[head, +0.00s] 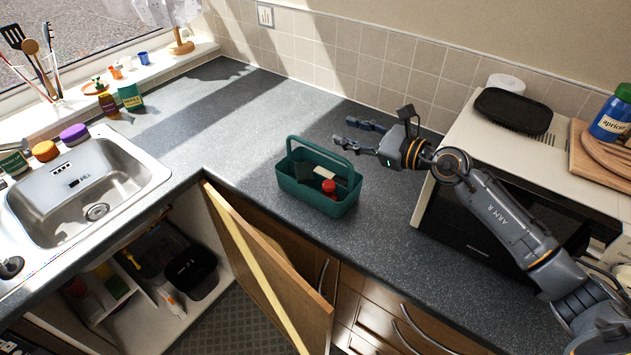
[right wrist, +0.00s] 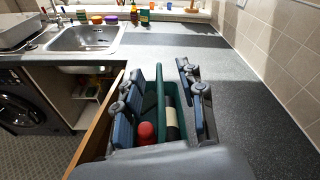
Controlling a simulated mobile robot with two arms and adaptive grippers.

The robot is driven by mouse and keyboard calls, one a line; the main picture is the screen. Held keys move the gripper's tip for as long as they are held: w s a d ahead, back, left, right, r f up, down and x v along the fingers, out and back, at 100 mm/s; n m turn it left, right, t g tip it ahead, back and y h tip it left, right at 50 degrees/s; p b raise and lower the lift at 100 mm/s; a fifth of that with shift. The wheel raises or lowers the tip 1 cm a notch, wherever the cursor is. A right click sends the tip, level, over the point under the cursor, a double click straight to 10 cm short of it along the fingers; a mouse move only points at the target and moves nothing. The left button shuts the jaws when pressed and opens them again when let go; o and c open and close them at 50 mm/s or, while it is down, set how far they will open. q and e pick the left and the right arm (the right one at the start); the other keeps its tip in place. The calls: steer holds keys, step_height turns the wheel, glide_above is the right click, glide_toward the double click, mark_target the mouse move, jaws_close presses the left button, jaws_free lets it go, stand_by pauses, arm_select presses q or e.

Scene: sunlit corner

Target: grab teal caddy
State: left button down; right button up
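The teal caddy (head: 312,197) stands upright on the dark counter near its front edge, with its handle raised. It holds a red-topped item (head: 328,186) and a pale item. My right gripper (head: 342,132) is open and empty, just behind and above the right side of the caddy, fingers pointing left. In the right wrist view, the caddy's handle (right wrist: 160,92) shows between the two spread fingers (right wrist: 160,70). I see no contact, and the height gap between fingers and handle is hard to judge. My left gripper is not in view.
A microwave (head: 475,225) with a black tray (head: 514,110) on top stands right of the caddy. The sink (head: 85,185) is at left. A cupboard door (head: 270,270) hangs open below the counter. The counter behind and left of the caddy is clear.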

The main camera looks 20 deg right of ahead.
steer(key=f, duration=0.1)
steer(key=b, duration=0.8)
glide_toward(329, 152)
steer(key=a+x, duration=0.1)
steer(key=x, duration=0.2)
steer(key=p+x, duration=0.1)
steer(key=x, duration=0.2)
steer(key=p+x, duration=0.1)
steer(key=x, duration=0.2)
steer(key=shift+w+d+p, duration=0.15)
steer(key=shift+w+p, duration=0.2)
steer(key=shift+w, duration=0.15)
steer(key=shift+w+a+f, duration=0.2)
steer(key=shift+w+a, duration=0.1)
steer(key=shift+w, duration=0.05)
jaws_close()
steer(key=shift+d+r, duration=0.1)
